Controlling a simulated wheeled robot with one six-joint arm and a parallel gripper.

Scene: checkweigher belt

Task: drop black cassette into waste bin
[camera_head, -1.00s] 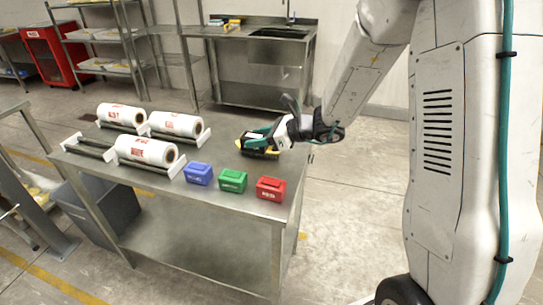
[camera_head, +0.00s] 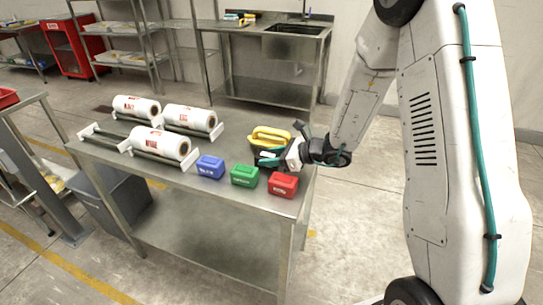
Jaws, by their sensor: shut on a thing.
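A black cassette with yellow parts on top (camera_head: 270,136) is at the right end of the steel table, behind the green and red boxes. My gripper (camera_head: 272,157) reaches it from the right and is shut on it. The fingers hide part of its dark body. I cannot tell whether the cassette touches the table or hangs just above it. The dark grey waste bin (camera_head: 112,197) stands on the floor under the left end of the table; the table edge and a leg hide part of it.
Blue (camera_head: 210,167), green (camera_head: 244,175) and red (camera_head: 283,184) boxes line the table's (camera_head: 215,208) front edge. Several white film rolls (camera_head: 157,142) lie on holders to the left. A metal frame (camera_head: 45,170) stands left of the bin.

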